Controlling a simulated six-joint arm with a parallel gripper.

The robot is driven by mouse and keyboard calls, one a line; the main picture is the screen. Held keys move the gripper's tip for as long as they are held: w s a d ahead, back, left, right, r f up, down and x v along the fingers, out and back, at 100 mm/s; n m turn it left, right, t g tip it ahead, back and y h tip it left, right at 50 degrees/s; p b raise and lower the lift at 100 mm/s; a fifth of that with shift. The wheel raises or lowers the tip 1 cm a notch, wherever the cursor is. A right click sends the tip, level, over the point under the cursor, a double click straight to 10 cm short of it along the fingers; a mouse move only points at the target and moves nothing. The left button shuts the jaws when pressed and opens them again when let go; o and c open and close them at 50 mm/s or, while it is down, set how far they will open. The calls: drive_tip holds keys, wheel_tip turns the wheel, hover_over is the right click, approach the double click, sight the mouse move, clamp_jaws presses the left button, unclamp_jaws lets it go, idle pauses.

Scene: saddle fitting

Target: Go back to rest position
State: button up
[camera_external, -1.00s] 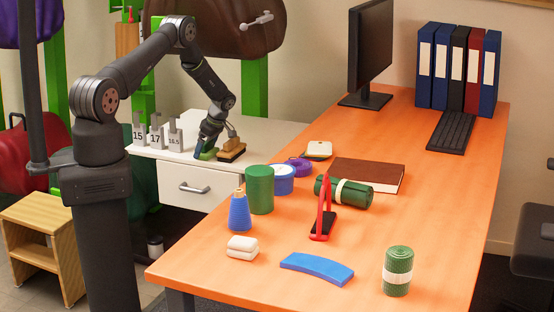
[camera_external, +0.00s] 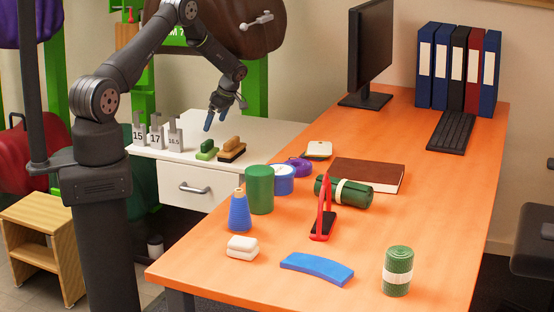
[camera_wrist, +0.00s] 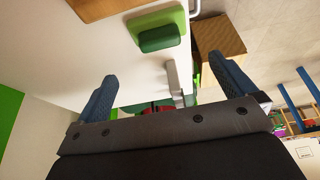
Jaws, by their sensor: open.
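My gripper (camera_external: 223,112) is open and empty, raised above the white cabinet (camera_external: 273,135). Its blue fingers point down and stand apart. A green block brush (camera_external: 206,150) lies on the cabinet top below the fingers, clear of them. It also shows in the wrist view (camera_wrist: 160,38), ahead of the two spread fingers. A brown brush with a black base (camera_external: 232,150) sits just right of the green one, and its edge shows at the top of the wrist view.
Grey numbered pieces (camera_external: 156,136) stand on the cabinet's left part. The orange desk (camera_external: 420,225) to the right holds a blue cone (camera_external: 239,212), a green cylinder (camera_external: 259,190), a red-framed item (camera_external: 324,215) and rolls. A wooden step stool (camera_external: 45,235) is at lower left.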

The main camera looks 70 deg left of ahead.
sight(215, 143)
drive_tip(key=x, duration=1.2)
drive_tip(key=shift+f, duration=0.1)
drive_tip(key=shift+w+r, duration=0.1)
drive_tip(key=shift+r, duration=1.3)
drive_tip(key=shift+f, duration=0.1)
